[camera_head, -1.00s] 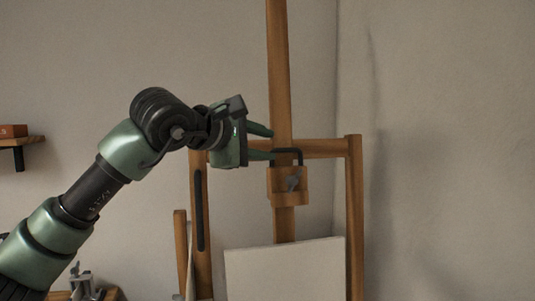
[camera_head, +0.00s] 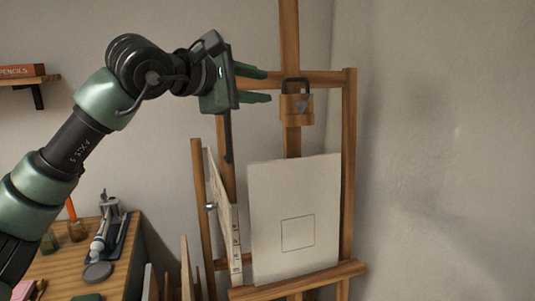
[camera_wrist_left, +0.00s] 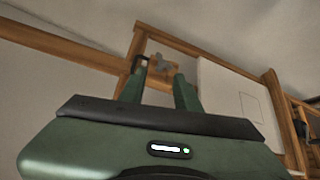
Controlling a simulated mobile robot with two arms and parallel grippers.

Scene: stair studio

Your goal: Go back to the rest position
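My left gripper (camera_head: 268,85) is in front of the upper part of the wooden easel (camera_head: 349,150), at the left in the head view. Its two green fingers are apart with nothing between them. They point right, toward the easel's top clamp (camera_head: 297,104), and a gap shows between the lower fingertip and the clamp. In the left wrist view the open fingers (camera_wrist_left: 160,85) show with the clamp (camera_wrist_left: 163,72) beyond them. My right gripper is not in view.
A white canvas (camera_head: 293,200) with a drawn square stands on the easel ledge. More canvases (camera_head: 223,205) lean at its left. A wooden desk (camera_head: 60,272) holds several tools and jars at lower left. The right wall is bare.

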